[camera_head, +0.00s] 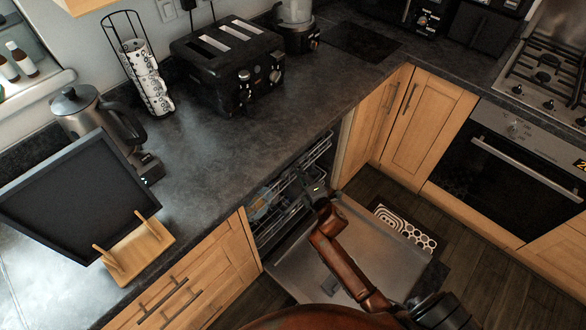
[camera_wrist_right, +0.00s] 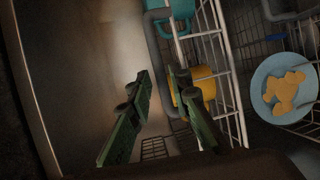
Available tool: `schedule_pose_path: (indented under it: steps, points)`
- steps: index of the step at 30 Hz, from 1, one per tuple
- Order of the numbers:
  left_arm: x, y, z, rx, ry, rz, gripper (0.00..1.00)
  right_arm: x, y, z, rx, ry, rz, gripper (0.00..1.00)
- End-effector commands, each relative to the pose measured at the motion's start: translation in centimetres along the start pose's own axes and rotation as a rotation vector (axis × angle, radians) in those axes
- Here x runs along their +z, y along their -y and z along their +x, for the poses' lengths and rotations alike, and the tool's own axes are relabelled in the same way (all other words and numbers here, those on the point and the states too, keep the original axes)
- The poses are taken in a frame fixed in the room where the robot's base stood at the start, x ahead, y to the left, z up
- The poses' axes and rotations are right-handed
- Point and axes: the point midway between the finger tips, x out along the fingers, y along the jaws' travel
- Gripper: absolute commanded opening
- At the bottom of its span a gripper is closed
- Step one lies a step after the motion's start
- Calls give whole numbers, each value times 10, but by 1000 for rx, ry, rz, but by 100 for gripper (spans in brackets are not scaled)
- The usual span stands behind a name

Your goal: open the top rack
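The dishwasher stands open under the counter, and its top rack (camera_head: 318,152) shows as pale wires just below the counter edge. In the right wrist view the rack (camera_wrist_right: 222,75) has white wires and a thick grey front rim. My right gripper (camera_head: 317,190) is at the rack's front in the head view. In the right wrist view its two green fingers (camera_wrist_right: 160,78) are apart. The right finger overlaps the grey rim in the picture; whether it touches cannot be told. A teal cup (camera_wrist_right: 181,9) and a yellow mug (camera_wrist_right: 204,83) are in the rack. My left gripper is out of view.
The lowered dishwasher door (camera_head: 380,245) lies below my right arm. A light blue plate (camera_wrist_right: 268,78) with an orange pattern is at the right of the wrist view. The counter edge (camera_head: 285,172) runs above the rack. Oven (camera_head: 500,175) and cabinets stand to the right.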

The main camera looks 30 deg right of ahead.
Motion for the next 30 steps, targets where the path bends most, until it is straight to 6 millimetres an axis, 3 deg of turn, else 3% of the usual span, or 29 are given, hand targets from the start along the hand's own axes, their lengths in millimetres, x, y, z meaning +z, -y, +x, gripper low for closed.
schedule_pose_path:
  steps: [6, 15, 24, 30]
  points:
    - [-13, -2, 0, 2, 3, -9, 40, -1, 1, 20, 0, -1, 2, 19]
    - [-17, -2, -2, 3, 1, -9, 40, -3, -1, 24, 1, -4, 2, 19]
    - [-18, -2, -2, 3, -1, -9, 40, -4, -1, 24, 1, -5, 2, 0]
    - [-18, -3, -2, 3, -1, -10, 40, -4, 0, 24, 0, -6, 2, 0]
